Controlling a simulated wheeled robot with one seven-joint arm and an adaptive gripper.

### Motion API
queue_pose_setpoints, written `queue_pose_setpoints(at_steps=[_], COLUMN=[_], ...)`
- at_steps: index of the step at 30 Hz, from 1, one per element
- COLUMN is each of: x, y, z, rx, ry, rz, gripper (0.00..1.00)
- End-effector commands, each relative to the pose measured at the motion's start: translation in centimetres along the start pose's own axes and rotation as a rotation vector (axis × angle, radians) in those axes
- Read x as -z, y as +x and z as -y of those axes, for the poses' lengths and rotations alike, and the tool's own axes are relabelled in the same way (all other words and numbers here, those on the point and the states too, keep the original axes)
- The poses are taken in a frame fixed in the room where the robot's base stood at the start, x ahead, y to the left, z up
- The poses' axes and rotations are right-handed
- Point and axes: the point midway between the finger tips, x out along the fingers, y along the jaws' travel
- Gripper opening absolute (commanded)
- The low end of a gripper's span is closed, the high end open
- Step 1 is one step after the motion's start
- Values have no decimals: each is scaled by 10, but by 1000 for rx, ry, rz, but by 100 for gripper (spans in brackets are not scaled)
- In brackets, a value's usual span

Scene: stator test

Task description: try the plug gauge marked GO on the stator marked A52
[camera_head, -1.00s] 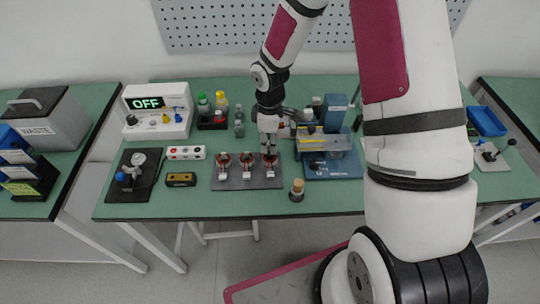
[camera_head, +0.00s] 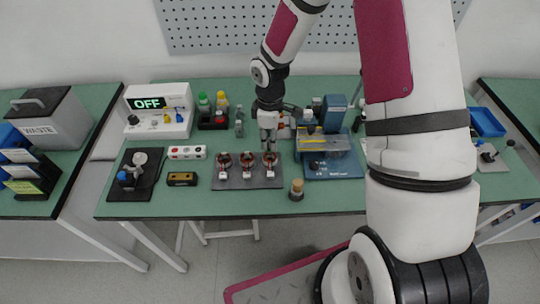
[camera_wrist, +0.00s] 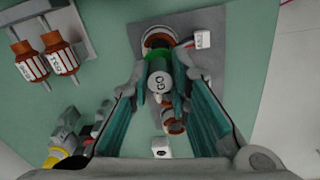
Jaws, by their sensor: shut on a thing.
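My gripper (camera_wrist: 161,76) is shut on the GO plug gauge (camera_wrist: 159,88), a pale cylinder with "GO" on its end and a green band at its far end. In the wrist view a copper-wound stator (camera_wrist: 158,36) lies just beyond the gauge, with a white tag (camera_wrist: 202,39) too small to read surely. I cannot tell whether the gauge touches it. In the head view several stators sit in a row on a dark plate (camera_head: 246,184). My gripper (camera_head: 268,145) is above the rightmost stator (camera_head: 270,160). Which one is A52 is not readable.
An instrument reading OFF (camera_head: 160,110) stands at the back left. A blue fixture (camera_head: 335,170) is right of the plate, and a small wooden-topped item (camera_head: 297,189) is near the front edge.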

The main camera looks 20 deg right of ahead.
Motion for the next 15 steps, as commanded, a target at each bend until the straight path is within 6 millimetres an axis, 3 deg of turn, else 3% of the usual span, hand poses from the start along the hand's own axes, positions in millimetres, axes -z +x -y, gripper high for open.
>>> queue_pose_setpoints(at_steps=[5, 15], x=[0, 0], y=[-2, -27], z=[0, 0], rx=[-1, -2], ry=[0, -1], rz=[0, -1], gripper=[0, 0])
